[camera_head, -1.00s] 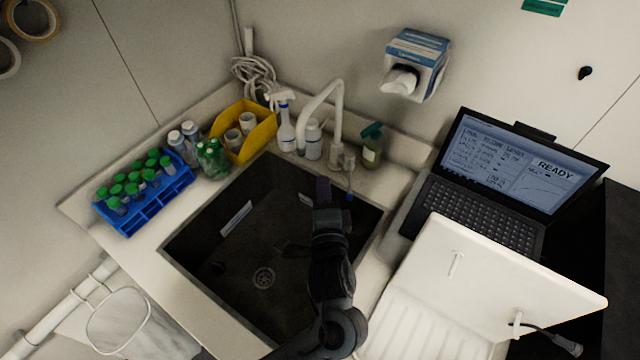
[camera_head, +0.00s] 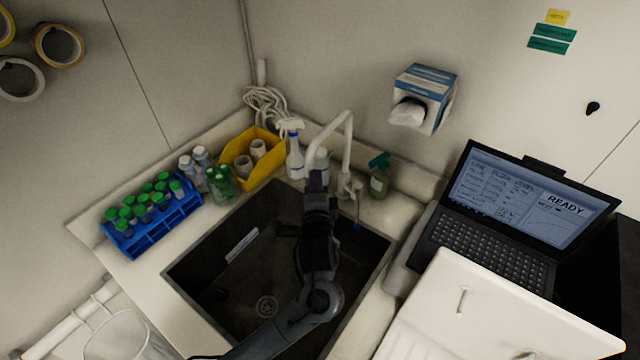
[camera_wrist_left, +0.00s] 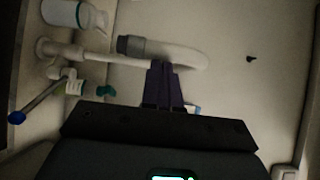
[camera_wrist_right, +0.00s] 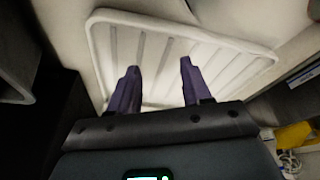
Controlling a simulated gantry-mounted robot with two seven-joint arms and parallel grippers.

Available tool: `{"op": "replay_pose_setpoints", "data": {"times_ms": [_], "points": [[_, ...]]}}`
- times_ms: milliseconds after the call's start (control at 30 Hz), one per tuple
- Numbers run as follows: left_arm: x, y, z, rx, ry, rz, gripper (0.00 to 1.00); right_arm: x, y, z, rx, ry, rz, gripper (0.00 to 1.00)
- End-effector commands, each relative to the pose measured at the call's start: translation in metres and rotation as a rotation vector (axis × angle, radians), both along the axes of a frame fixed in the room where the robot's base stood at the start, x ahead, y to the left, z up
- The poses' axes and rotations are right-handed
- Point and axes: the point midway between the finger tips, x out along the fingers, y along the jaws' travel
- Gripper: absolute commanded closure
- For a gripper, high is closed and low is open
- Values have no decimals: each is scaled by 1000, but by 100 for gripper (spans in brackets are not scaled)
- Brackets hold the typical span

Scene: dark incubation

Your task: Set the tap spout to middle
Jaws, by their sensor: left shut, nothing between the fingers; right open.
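The white tap (camera_head: 347,150) stands behind the dark sink (camera_head: 250,225). Its arched spout (camera_head: 328,128) points left in the head view, its outlet near the sink's back rim. A thin lever with a blue tip (camera_head: 357,226) hangs at the tap base. My left gripper (camera_head: 317,177) is shut and empty, beside the spout's outlet end. In the left wrist view its fingertips (camera_wrist_left: 160,66) overlap the white spout (camera_wrist_left: 185,53) near its grey end (camera_wrist_left: 130,45); I cannot tell whether they touch. My right gripper (camera_wrist_right: 158,70) is open and empty above a white ribbed tray (camera_wrist_right: 160,45).
A spray bottle (camera_head: 294,158) and a green-topped bottle (camera_head: 379,181) stand either side of the tap. A yellow bin (camera_head: 262,178) and a blue tube rack (camera_head: 160,238) are on the left counter. A laptop (camera_head: 490,215) stands at the right.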

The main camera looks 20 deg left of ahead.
Motion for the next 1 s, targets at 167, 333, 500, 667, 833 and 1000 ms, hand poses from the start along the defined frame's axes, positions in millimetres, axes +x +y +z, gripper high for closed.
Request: {"op": "replay_pose_setpoints", "data": {"times_ms": [167,333,500,667,833,1000], "points": [[0,0,0,0,0,0,100,0,0,0,0,0,0,52],[0,7,0,0,0,2,100,0,0,0,0,0,0,52],[1,14,1,-1,-1,0,100,0,0,0,0,0,0,52],[1,14,1,0,-1,0,100,0,0,0,0,-1,0,52],[0,11,1,0,-1,-1,100,0,0,0,0,-1,-1,52],[-4,-3,1,-2,-1,-6,100,0,0,0,0,-1,0,52]]}}
